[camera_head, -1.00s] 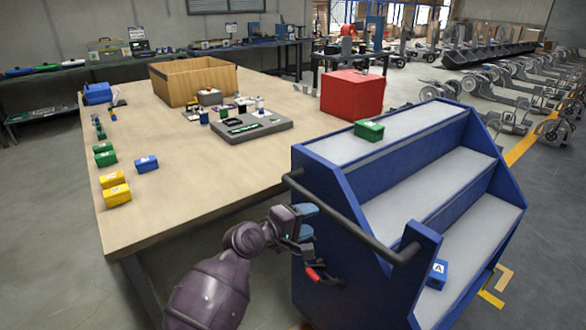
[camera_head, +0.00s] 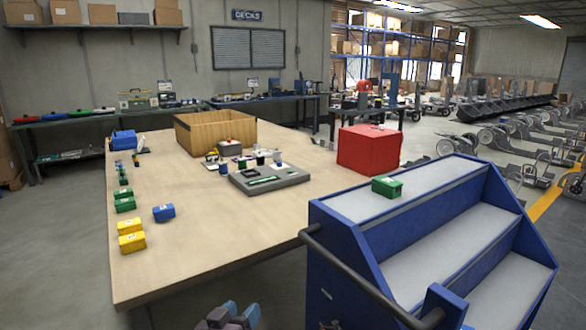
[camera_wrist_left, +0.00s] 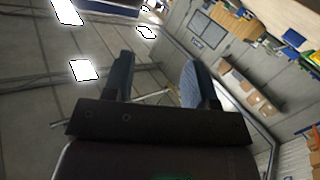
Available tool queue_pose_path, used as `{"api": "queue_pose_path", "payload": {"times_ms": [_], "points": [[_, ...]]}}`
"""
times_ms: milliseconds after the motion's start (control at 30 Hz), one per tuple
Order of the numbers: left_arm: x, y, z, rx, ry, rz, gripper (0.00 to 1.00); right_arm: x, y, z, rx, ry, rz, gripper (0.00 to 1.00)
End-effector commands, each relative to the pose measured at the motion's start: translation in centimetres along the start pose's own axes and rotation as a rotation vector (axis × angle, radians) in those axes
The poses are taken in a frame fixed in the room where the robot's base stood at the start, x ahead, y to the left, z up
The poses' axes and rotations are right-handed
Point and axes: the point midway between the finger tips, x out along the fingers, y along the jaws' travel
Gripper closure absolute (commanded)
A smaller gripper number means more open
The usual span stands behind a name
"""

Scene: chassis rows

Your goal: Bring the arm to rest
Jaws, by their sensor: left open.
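My left gripper (camera_head: 240,314) shows at the bottom edge of the head view, below the table's front edge and left of the blue stepped rack. Only its blue fingertips and a little of the arm show there. In the left wrist view its two blue fingers (camera_wrist_left: 158,80) stand apart with nothing between them. My right gripper is in neither view.
The wooden table (camera_head: 215,235) holds an open wooden box (camera_head: 213,133), a grey tray (camera_head: 270,180), a red box (camera_head: 369,150) and small coloured boxes. The blue stepped rack (camera_head: 357,268) stands at the right with a green box (camera_head: 387,187) on its top step.

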Motion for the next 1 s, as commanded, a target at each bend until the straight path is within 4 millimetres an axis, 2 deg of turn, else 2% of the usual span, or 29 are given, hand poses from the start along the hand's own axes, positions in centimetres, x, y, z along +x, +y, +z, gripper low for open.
{"api": "queue_pose_path", "payload": {"times_ms": [33,100,300,500,700,833,1000], "points": [[-2.0,-1.4,1.5,0.042,-0.012,-0.041,0.48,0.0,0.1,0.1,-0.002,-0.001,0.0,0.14],[-4.5,-3.0,3.2,0.1,-0.027,-0.091,0.48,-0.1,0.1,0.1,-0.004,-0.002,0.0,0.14],[-11.9,-6.8,7.9,0.219,-0.106,-0.212,0.48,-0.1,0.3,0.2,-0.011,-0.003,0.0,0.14],[-20.0,-9.2,13.1,0.254,-0.233,-0.305,0.48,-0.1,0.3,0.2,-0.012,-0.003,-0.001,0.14],[-27.1,-10.2,18.1,0.228,-0.37,-0.359,0.48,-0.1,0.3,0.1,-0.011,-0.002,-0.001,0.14],[-29.6,-10.2,19.9,0.215,-0.422,-0.375,0.48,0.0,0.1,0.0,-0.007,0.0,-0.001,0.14],[-30.6,-10.1,20.6,0.209,-0.442,-0.381,0.48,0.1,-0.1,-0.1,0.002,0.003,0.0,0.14]]}}
